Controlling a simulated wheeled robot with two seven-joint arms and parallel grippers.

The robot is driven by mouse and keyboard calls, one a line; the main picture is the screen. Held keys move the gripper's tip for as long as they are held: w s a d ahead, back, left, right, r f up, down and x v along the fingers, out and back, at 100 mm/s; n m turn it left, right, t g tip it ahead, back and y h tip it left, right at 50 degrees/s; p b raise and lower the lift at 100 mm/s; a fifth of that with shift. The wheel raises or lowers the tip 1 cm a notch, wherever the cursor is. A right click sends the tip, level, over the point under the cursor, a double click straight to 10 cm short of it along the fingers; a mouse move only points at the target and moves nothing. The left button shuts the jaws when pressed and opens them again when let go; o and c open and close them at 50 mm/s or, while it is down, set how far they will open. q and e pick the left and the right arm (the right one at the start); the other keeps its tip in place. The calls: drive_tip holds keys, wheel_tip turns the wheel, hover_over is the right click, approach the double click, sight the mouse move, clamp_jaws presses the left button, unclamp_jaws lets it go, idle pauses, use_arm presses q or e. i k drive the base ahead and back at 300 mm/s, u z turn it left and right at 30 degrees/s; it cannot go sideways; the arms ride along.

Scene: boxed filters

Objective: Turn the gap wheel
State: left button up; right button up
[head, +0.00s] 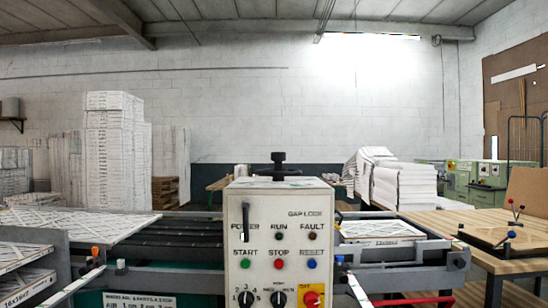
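A light grey control box (279,250) stands in the middle of the head view, with a "GAP LOCK" label at its upper right. A dark T-shaped handle (279,163) rises from behind or on top of the box; I cannot tell whether it is the gap wheel. No part is labelled as the gap wheel. A dark upright lever (245,222) is on the box's upper left. Black dials (246,299) and a red knob (312,299) are along its lower edge. Neither of my grippers is in view.
A black roller conveyor (180,240) runs behind the box. Boxed filters (75,222) lie at left, and another (382,230) lies at right. A wooden table (450,225) at right bears a black device (505,238) with ball-ended levers. Tall box stacks (114,150) stand behind.

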sight(279, 173)
drive_tip(key=z, duration=0.9)
drive_tip(key=k, duration=0.15)
drive_tip(key=u, duration=1.9)
drive_tip(key=i, duration=0.85)
drive_tip(key=z, duration=0.35)
